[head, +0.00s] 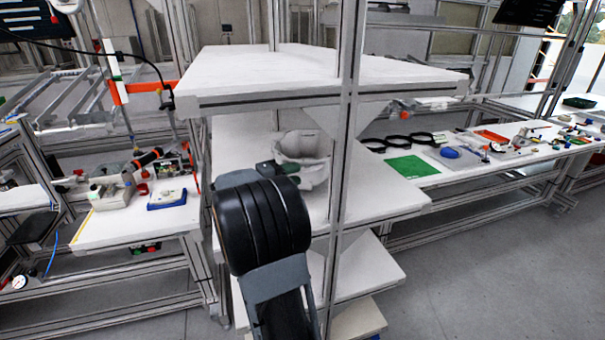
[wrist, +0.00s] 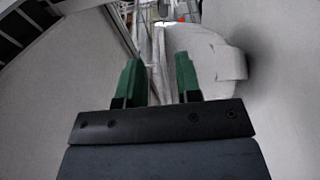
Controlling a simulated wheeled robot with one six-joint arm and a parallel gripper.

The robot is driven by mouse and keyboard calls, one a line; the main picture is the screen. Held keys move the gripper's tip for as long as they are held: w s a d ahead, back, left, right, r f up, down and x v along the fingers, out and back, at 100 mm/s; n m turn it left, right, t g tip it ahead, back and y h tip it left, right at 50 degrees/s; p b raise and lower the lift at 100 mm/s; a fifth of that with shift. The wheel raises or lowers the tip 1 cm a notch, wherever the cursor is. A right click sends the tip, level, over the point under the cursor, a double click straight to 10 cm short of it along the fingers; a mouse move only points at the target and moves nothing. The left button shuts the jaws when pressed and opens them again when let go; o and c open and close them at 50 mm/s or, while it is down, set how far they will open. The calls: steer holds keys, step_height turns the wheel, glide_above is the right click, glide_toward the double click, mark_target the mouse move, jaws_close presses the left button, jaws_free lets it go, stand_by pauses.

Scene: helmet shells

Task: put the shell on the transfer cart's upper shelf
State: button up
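The shell (wrist: 205,55) lies ahead and to the right, behind the right finger. I cannot tell whether a finger touches it.
The top shelf is bare. Grey metal posts (head: 347,130) stand close to my arm. A left workbench (head: 130,225) holds tools and a blue tray. A right bench (head: 440,170) holds a green mat, black rings and small parts. Floor at the lower right is clear.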

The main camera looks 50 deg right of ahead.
steer(key=w+a+r+n+t+y, duration=0.2)
steer(key=w+a+n+t+y, duration=0.1)
steer(key=w+a+t, duration=0.65)
steer(key=w+a+r+n+t+y, duration=0.25)
steer(key=w+a+t, duration=0.45)
steer(key=a+t, duration=0.4)
steer(key=s+a+f+n+g+y, duration=0.1)
steer(key=s+a+f+g+y, duration=0.1)
steer(key=s+a+f+y, duration=0.5)
steer(key=s+a+f+n+g+y, duration=0.1)
steer(key=s+a+f+g+y, duration=0.15)
steer(key=a+y, duration=0.45)
steer(key=s+f+m+g+h, duration=0.1)
steer(key=s+f+g, duration=0.1)
steer(key=s, duration=0.4)
steer(key=s+a+f+m+g+h, duration=0.1)
steer(key=s+f+g+h, duration=0.1)
steer(key=s, duration=0.4)
step_height(320, 180, down, 2)
steer(key=shift+a+f+g, duration=0.25)
steer(key=shift+g, duration=0.25)
steer(key=shift+m, duration=0.25)
